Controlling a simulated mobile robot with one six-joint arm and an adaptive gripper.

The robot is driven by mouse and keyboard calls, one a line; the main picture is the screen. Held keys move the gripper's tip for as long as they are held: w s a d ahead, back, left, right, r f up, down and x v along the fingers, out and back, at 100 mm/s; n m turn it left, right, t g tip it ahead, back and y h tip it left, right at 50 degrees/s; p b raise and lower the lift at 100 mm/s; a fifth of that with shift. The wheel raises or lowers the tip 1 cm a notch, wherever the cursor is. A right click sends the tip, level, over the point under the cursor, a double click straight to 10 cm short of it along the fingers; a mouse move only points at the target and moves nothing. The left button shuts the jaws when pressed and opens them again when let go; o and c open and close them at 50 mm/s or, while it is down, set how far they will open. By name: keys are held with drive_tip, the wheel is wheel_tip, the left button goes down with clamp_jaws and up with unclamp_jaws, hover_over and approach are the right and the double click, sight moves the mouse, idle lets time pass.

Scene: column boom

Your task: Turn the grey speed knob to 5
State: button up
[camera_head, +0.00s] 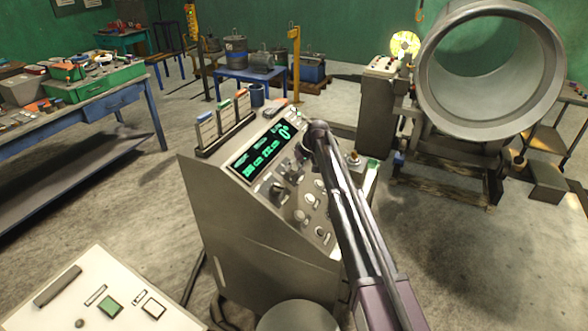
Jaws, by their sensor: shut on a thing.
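The grey control console (235,225) stands in the middle, with a sloped panel of several knobs and buttons. A dark display (262,152) on it shows green text and a large digit that looks like 0. My arm reaches in from the lower right. My gripper (304,150) is at the panel just right of the display, shut on the grey speed knob, which is mostly hidden by the gripper. The knob's pointer and scale cannot be read. Other dark and grey knobs (277,188) sit below and left of the gripper.
Cards stand in a rack (222,128) on the console's top. A pale control box (100,295) is at the lower left. A blue workbench (60,122) with tools stands at the left. A large metal pipe (487,70) is at the right. Bare floor lies between.

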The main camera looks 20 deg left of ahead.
drive_tip(key=m+y+b, duration=0.1)
drive_tip(key=m, duration=0.6)
drive_tip(key=shift+s+f, duration=0.1)
drive_tip(key=m+y, duration=0.1)
drive_tip(key=m, duration=0.5)
drive_tip(key=shift+m+b, duration=0.3)
drive_tip(key=shift+m, duration=0.1)
drive_tip(key=m, duration=0.3)
drive_tip(key=m+t, duration=0.1)
drive_tip(key=m, duration=0.3)
drive_tip(key=shift+y+b, duration=0.3)
drive_tip(key=shift+y, duration=0.1)
drive_tip(key=m+t, duration=0.1)
drive_tip(key=m, duration=0.5)
drive_tip(key=shift+m, duration=0.4)
drive_tip(key=o, duration=1.2)
drive_tip(key=shift+c, duration=0.2)
drive_tip(key=shift+a, duration=0.1)
